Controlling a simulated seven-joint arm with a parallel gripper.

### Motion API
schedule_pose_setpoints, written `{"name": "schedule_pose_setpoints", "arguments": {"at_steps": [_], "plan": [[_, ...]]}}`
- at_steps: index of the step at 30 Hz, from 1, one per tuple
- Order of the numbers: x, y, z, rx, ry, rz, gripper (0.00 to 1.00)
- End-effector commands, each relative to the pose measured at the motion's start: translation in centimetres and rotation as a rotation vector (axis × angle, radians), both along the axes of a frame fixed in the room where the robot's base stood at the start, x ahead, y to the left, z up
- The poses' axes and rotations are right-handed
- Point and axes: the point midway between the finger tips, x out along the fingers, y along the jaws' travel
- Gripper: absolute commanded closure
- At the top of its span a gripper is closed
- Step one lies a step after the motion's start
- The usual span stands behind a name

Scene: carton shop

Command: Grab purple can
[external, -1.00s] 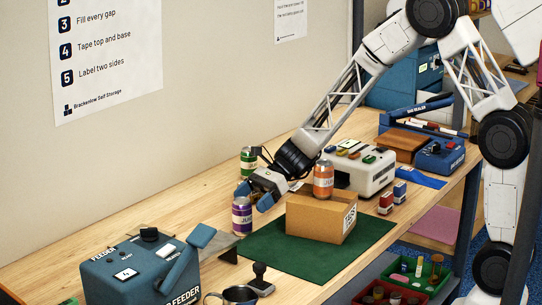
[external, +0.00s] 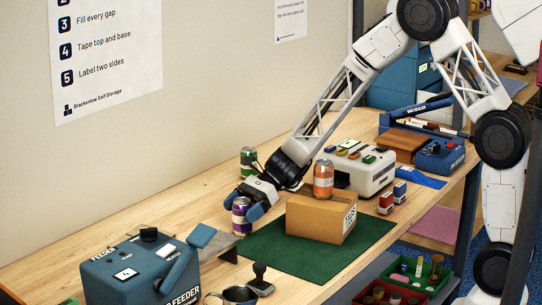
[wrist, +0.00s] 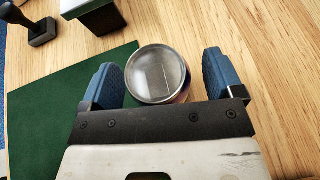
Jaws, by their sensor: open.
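The purple can (external: 240,218) stands upright on the wooden bench, by the left corner of the green mat. In the wrist view its round metal top (wrist: 156,74) sits between the two blue fingers. My gripper (external: 248,204) is open around the can, with a finger on each side. In the wrist view the gripper (wrist: 163,80) shows a gap between the can and the right finger; the left finger is closer to the can. Part of the can's body is hidden by the fingers in the external view.
A green can (external: 249,160) stands behind my gripper. An orange can (external: 323,179) stands on a cardboard box (external: 318,220) on the green mat (external: 270,262).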

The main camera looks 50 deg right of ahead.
Motion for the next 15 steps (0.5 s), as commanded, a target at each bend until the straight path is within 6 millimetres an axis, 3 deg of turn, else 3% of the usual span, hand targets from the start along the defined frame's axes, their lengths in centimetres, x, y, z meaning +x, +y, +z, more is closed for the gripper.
{"name": "schedule_pose_setpoints", "arguments": {"at_steps": [1, 10, 15], "plan": [[0.0, 0.0, 0.0, 0.0, 0.0, 0.0, 0.18], [0.0, 0.0, 0.0, 0.0, 0.0, 0.0, 0.64], [0.0, -0.01, 0.0, 0.0, 0.0, 0.0, 0.66]]}}
